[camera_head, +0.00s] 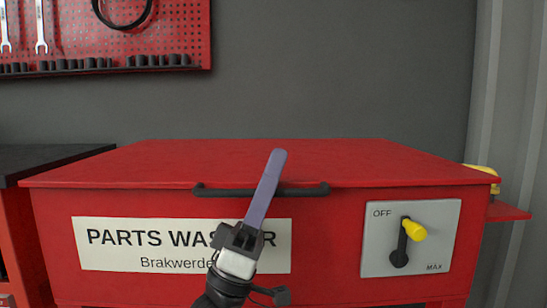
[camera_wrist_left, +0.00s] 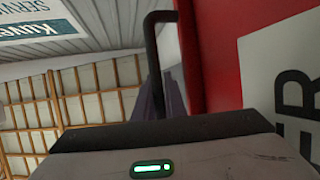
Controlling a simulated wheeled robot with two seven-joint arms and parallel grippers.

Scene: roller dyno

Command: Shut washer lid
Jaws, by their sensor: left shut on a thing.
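The red parts washer (camera_head: 330,230) stands straight ahead. Its red lid (camera_head: 180,160) lies flat over the body, with no gap visible along the front edge. A black bar handle (camera_head: 215,191) runs along the lid's front; it also shows in the left wrist view (camera_wrist_left: 151,60). My left gripper (camera_head: 278,156) comes up from below, its long purple fingers crossing the handle near its middle and tilted to the right. It is shut on the handle; the fingers partly hide the grip. The fingers also show in the wrist view (camera_wrist_left: 173,95). My right gripper is not in view.
A grey dial plate (camera_head: 380,240) with a yellow-tipped lever (camera_head: 414,230) is on the washer's right front. A dark-topped bench (camera_head: 45,160) stands at left, below a red pegboard (camera_head: 175,30) with wrenches. A yellow object (camera_head: 485,169) sits beyond the right edge.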

